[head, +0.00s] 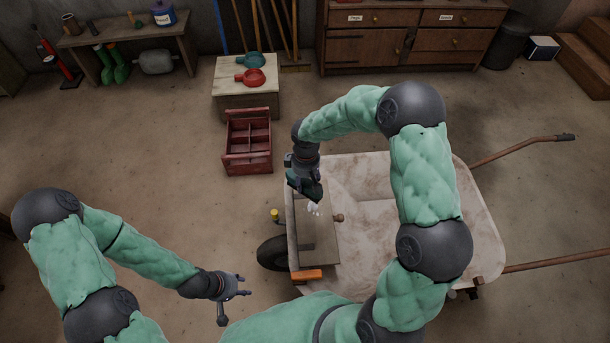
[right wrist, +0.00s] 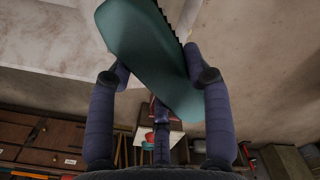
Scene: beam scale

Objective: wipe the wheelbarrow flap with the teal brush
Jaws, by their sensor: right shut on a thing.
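The teal brush (right wrist: 150,60) is clamped between the fingers of my right gripper (right wrist: 160,80) in the right wrist view. My left gripper (head: 236,298) is open and empty, low over the floor, left of the wheelbarrow.
An orange block (head: 306,275) is at the flap's lower edge. The wheelbarrow's wheel (head: 272,253) is at its left. A red crate (head: 247,158) stands on the floor behind, before a small table (head: 228,94) with red and teal scoops.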

